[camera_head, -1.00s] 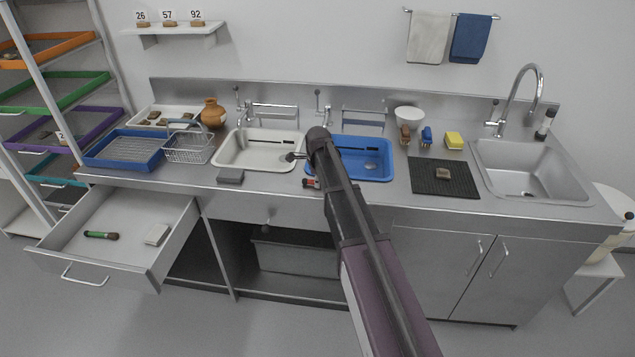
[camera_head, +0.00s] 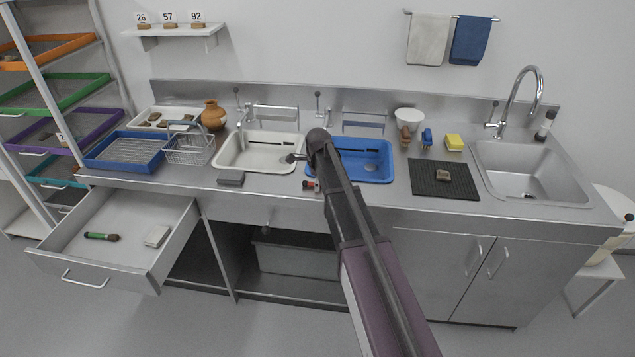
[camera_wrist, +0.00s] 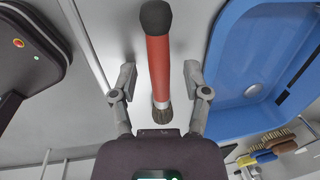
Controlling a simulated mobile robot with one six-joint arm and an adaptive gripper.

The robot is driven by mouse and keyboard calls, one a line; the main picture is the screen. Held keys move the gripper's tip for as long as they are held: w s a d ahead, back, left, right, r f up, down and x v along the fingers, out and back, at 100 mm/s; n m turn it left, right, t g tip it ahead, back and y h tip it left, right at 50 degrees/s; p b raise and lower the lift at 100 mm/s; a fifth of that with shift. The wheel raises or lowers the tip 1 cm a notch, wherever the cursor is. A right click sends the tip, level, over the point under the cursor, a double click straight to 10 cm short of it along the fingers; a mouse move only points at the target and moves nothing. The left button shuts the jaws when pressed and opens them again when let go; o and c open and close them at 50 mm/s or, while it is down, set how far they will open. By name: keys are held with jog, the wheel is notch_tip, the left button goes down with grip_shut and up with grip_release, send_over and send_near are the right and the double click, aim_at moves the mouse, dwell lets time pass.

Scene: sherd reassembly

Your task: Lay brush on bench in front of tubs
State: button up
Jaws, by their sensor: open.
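A brush with a red handle, black end and brown bristles (camera_wrist: 158,62) sits between the fingers of my gripper (camera_wrist: 160,82) in the wrist view. The fingers are open, with a gap on both sides of the brush. A shadow falls beside it on the bench; I cannot tell whether it rests flat. In the head view, a small red part of the brush (camera_head: 311,186) shows at the bench's front, by the near edge of the blue tub (camera_head: 352,168). My arm hides the rest and most of the gripper. The white tub (camera_head: 248,158) is to the left.
A grey block (camera_head: 231,178) lies on the bench (camera_head: 275,188) left of the brush. A dark mat (camera_head: 428,184) bearing a sherd lies to the right. An open drawer (camera_head: 125,212) holds a green-handled brush (camera_head: 101,236) and a pale block (camera_head: 157,236).

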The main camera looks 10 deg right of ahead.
notch_tip(320, 180, up, 12)
jog(key=s+p, duration=0.2)
jog(key=p, duration=0.9)
jog(key=shift+a+f, duration=0.15)
jog(key=shift+a, duration=0.05)
dwell(0.5)
jog(key=s+d+n+g, duration=0.2)
jog(key=s+n, duration=1.9)
jog(key=s, duration=0.6)
jog(key=shift+s+f+n, duration=0.15)
jog(key=shift+s+n, duration=0.15)
jog(key=shift+s, duration=0.1)
